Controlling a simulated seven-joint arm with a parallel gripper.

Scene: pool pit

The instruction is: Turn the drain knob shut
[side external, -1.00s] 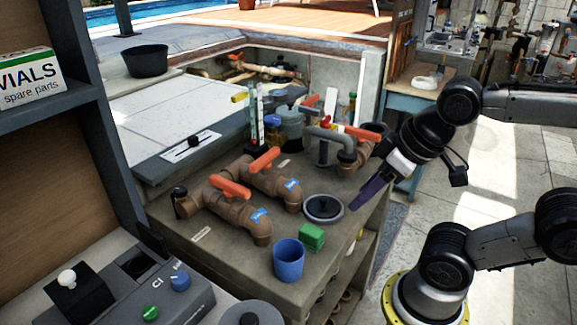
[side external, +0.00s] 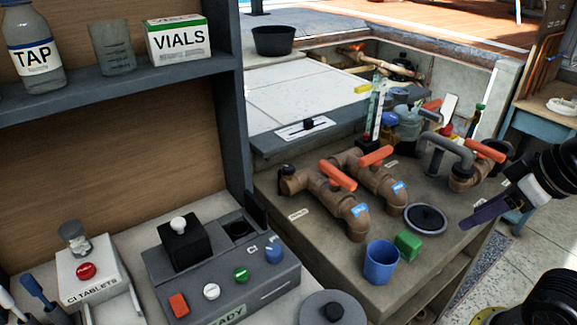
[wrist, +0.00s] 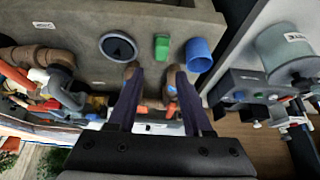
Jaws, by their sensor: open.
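Orange-red handles sit on brown pipes on the counter: a near one (side external: 338,176), a middle one (side external: 376,156) and a right one (side external: 486,150). The pipes' blue tags (side external: 360,209) are too small to read, so I cannot tell which handle, if any, is the drain knob. A round dark cap (side external: 427,218) is set in the counter in front of the pipes. My gripper (side external: 470,223) is to the right of this cap, apart from the handles. In the wrist view my gripper (wrist: 154,72) is open and empty, its fingers partly hiding brown pipe ends.
A blue cup (side external: 381,262) and a green block (side external: 408,244) stand at the counter's front. A grey control box (side external: 225,275) with a blue knob (side external: 273,251) and buttons is at lower left. A shelf (side external: 120,85) with vials rises behind it.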

